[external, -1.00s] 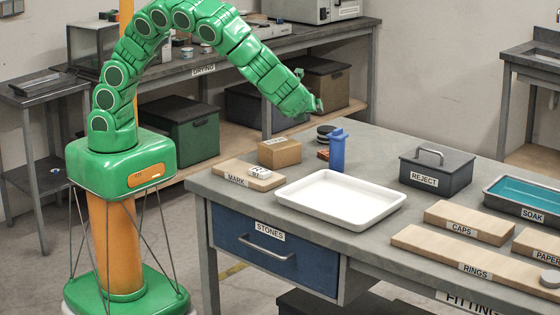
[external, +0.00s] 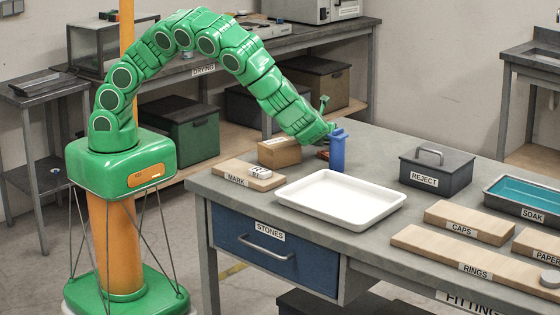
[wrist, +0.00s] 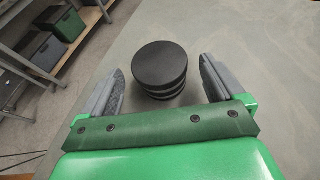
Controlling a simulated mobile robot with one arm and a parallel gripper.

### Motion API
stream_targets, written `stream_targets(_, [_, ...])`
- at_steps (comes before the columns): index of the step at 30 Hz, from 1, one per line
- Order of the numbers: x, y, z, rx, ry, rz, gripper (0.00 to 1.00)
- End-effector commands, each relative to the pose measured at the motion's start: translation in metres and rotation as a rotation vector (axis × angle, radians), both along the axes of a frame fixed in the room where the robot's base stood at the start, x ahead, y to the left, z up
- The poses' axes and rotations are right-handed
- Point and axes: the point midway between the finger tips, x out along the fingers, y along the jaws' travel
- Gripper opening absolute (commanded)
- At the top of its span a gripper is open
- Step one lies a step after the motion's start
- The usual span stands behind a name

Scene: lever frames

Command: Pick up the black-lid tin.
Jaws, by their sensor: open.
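The black-lid tin (wrist: 160,65) stands on the grey table in the wrist view, seen from above with its round black lid on top and dark bands on its side below. My gripper (wrist: 163,78) is open, with one grey finger to the left of the tin and one to the right. There is a visible gap on both sides, and the jaws are not closed on it. In the external view my gripper (external: 326,128) is low at the far side of the table and hides the tin.
A cardboard box (external: 279,152) is to the left. A white tray (external: 342,221) lies in front. A REJECT box (external: 437,174) stands to the right.

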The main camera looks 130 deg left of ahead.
Motion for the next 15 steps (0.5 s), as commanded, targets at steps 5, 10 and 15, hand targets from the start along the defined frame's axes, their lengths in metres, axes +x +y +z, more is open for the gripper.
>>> stream_targets(5, [-0.006,0.012,-0.006,0.0,0.001,0.002,0.95])
stream_targets(10, [-0.014,0.03,-0.014,-0.001,0.0,0.001,0.95])
stream_targets(15, [-0.019,0.042,-0.02,-0.001,0.0,0.001,0.95])
